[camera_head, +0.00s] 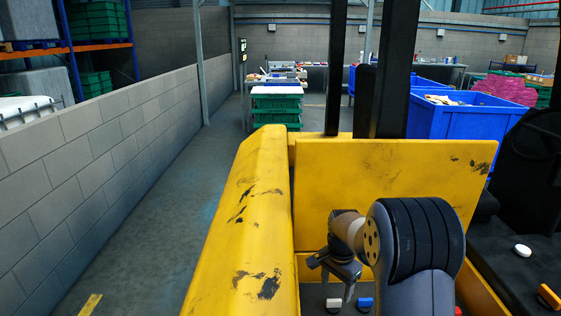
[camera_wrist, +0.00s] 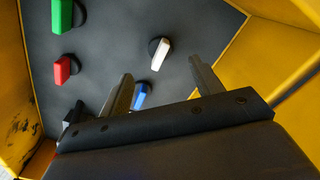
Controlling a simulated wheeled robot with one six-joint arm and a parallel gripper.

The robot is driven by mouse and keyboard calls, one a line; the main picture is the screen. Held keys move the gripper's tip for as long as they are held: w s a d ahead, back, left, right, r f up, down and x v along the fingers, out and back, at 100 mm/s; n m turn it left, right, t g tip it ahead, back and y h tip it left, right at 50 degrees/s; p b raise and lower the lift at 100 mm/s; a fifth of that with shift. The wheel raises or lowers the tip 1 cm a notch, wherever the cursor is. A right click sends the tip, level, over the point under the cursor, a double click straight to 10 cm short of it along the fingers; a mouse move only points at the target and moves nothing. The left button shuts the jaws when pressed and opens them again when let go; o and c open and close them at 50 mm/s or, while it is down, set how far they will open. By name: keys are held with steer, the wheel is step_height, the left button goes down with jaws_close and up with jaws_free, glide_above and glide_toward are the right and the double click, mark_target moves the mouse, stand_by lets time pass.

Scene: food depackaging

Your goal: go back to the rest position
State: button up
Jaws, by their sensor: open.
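My gripper (camera_head: 338,276) is low in the head view, in front of the yellow body panel and above a dark panel with coloured knobs. In the wrist view my gripper (camera_wrist: 160,82) shows two grey fingers spread wide apart with nothing between them. It is open and empty. The fingers point toward the dark panel (camera_wrist: 110,30). A white knob (camera_wrist: 160,54) and a blue knob (camera_wrist: 140,96) show between or near the fingers; I cannot tell the exact gap to them.
Green (camera_wrist: 62,15) and red (camera_wrist: 65,69) knobs sit at the left in the wrist view. Yellow walls enclose the panel. Ahead are stacked green crates (camera_head: 277,103) and a blue bin (camera_head: 458,120). A block wall (camera_head: 90,150) runs along the left, with clear floor (camera_head: 190,190) beside it.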

step_height(320, 180, up, 7)
steer(key=s, duration=0.2)
steer(key=shift+n, duration=0.3)
steer(key=shift+f, duration=0.1)
